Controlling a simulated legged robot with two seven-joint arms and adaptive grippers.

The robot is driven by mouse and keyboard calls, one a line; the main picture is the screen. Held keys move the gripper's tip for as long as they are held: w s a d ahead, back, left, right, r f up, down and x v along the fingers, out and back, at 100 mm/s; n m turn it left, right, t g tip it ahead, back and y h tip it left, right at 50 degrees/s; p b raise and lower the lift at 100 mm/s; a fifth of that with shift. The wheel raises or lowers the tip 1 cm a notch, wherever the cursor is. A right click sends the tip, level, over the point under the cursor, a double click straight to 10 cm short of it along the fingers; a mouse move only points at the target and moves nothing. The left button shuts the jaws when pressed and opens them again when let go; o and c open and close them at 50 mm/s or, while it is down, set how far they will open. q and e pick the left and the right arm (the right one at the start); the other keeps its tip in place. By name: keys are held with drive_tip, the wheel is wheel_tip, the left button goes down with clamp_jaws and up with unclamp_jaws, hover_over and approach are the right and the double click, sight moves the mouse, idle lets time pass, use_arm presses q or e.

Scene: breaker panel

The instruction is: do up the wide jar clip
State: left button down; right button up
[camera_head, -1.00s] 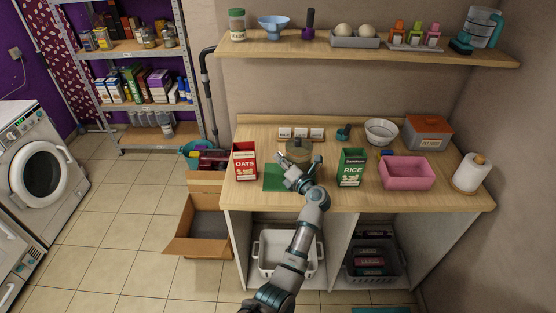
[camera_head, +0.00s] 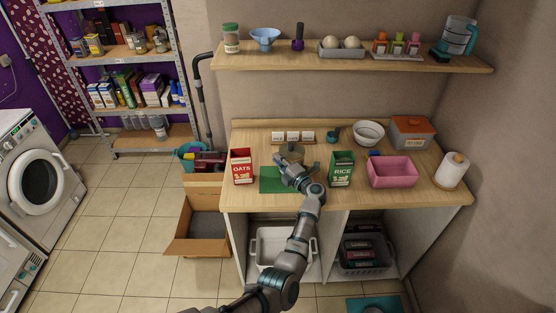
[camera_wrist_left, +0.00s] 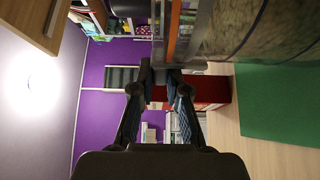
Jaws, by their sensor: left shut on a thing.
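The wide jar (camera_head: 291,151) stands at the back edge of the green mat (camera_head: 272,184) on the counter, partly hidden by my left gripper (camera_head: 283,166). In the left wrist view the glass jar (camera_wrist_left: 255,30), filled with pale contents, lies large at upper right, turned sideways by the camera. An orange seal band (camera_wrist_left: 173,30) runs along its lid side. My left gripper (camera_wrist_left: 166,76) has its fingers close together beside the lid edge, shut on a small part, seemingly the jar clip. The clip itself is mostly hidden between the fingertips. My right gripper is not in view.
A red oats box (camera_head: 241,167) stands left of the mat and a green rice box (camera_head: 341,168) right of it. A pink tub (camera_head: 393,173) and a paper roll (camera_head: 452,171) stand farther right. The shelf (camera_head: 350,59) hangs above the counter.

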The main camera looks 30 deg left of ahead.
use_arm(q)
drive_tip(key=shift+f, duration=0.15)
drive_tip(key=c, duration=1.2)
unclamp_jaws()
drive_tip(key=shift+w, duration=0.15)
drive_tip(key=shift+o, duration=0.2)
drive_tip(key=v, duration=1.2)
drive_tip(key=shift+w+a+f, duration=0.1)
